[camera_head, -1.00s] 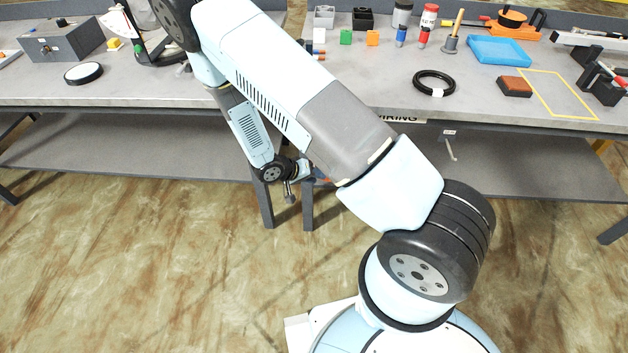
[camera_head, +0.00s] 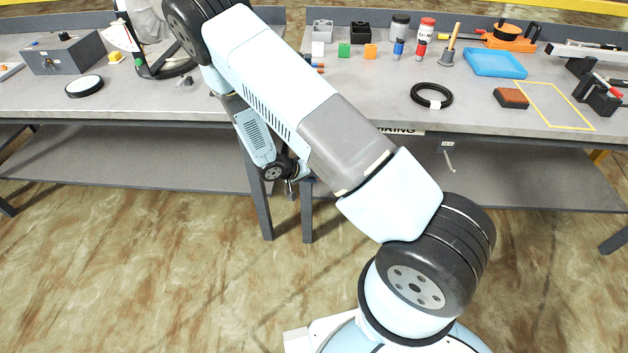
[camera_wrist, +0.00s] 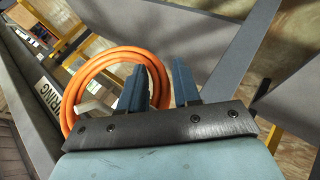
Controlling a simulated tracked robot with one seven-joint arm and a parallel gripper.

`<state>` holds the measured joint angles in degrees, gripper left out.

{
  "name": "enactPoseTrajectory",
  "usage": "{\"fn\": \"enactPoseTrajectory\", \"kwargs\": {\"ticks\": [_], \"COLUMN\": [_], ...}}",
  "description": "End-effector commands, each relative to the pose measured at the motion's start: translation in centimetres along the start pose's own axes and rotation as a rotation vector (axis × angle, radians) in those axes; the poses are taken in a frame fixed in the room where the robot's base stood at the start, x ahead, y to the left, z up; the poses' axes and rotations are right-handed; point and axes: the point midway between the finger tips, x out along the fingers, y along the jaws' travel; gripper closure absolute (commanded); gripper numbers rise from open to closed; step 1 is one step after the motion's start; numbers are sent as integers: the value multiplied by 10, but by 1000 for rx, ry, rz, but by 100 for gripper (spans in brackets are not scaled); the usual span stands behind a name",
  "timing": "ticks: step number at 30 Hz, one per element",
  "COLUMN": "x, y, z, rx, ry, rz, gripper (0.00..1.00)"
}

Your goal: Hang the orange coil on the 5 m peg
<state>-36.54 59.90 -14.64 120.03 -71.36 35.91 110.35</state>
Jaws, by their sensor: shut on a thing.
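The orange coil (camera_wrist: 112,57) shows in the wrist view as a looped bundle with a pale tie (camera_wrist: 95,106). My gripper (camera_wrist: 160,85) is shut on it; the coil's right side runs between the two blue fingers, and most of the loop extends left. The left finger hides part of it. In the head view the coil does not show, and my gripper is mostly hidden behind my arm. A small peg (camera_head: 449,160) with a white tag (camera_head: 447,146) hangs at the right bench's front edge. The tag is too small to read.
The right bench (camera_head: 380,108) carries a black coil (camera_head: 432,95), a blue tray (camera_head: 495,63) and a brown block (camera_head: 511,98). A WIRING sign (camera_wrist: 47,98) is left of the coil in the wrist view. Bench legs (camera_head: 306,213) stand near my arm; open floor lies in front.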

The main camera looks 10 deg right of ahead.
Motion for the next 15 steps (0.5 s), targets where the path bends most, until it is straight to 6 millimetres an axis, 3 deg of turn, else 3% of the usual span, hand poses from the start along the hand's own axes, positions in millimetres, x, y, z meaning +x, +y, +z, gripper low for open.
{"fn": "enactPoseTrajectory", "kwargs": {"ticks": [7,15], "x": [7,17], "y": [0,-10], "z": [-14,-11], "rx": [2,0], "ry": [0,1], "rz": [1,2], "gripper": [100,100]}}
